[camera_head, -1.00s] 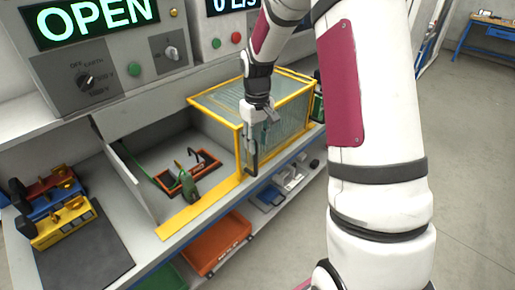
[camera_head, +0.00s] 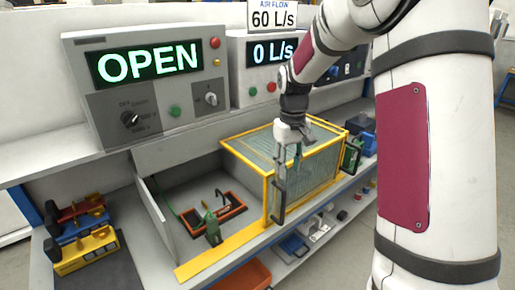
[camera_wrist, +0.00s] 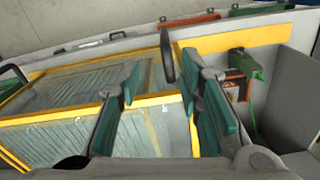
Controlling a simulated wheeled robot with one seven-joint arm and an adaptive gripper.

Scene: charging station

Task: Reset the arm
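My gripper (camera_head: 291,153) hangs in front of the yellow-framed glass cage (camera_head: 310,165), near its front left edge. In the wrist view my gripper (camera_wrist: 165,95) has its two teal-padded fingers spread apart, with nothing held between them. A dark upright handle (camera_head: 279,200) on the cage front lies just below the fingers in the head view. It also shows between and beyond the fingertips in the wrist view (camera_wrist: 167,55). Whether a finger touches the cage or handle I cannot tell.
Left of the cage is an open bay with an orange-framed fixture (camera_head: 218,212) and a green clamp (camera_head: 212,228).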

